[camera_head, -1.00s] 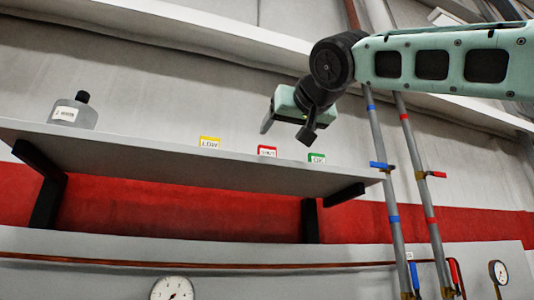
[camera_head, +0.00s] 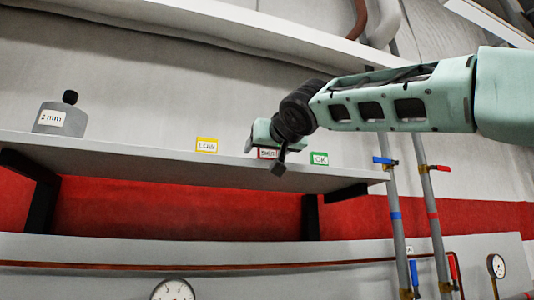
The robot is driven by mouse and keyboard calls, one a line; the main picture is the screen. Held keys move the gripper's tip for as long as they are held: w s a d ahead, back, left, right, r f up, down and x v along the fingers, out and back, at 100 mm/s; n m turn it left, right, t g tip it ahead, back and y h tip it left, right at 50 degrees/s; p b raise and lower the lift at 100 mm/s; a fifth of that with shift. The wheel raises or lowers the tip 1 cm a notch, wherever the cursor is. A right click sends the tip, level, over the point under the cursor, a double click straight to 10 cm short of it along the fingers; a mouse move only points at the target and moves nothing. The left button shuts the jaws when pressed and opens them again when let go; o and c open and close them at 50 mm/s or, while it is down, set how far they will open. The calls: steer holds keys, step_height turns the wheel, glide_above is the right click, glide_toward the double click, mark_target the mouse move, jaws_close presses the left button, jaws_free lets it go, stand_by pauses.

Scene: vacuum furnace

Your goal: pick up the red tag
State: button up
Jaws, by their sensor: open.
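The red tag (camera_head: 267,154) stands at the front edge of the grey shelf (camera_head: 120,154), between a yellow tag (camera_head: 206,145) marked LOW and a green tag (camera_head: 319,158) marked OK. My gripper (camera_head: 264,158) is open, in front of or around the red tag, with one finger to its left and one dark finger to its right. The gripper body covers the red tag's upper part. I cannot tell whether the fingers touch the tag.
Vertical pipes with blue and red valve handles (camera_head: 385,161) run right of the shelf. Gauges (camera_head: 173,290) sit on the panel below. The shelf between bottle and yellow tag is clear.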

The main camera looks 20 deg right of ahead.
steer(key=shift+c, duration=0.3)
steer(key=c, duration=1)
steer(key=shift+r, duration=0.1)
step_height(320, 180, up, 10)
steer(key=p, duration=0.2)
steer(key=shift+p, duration=0.3)
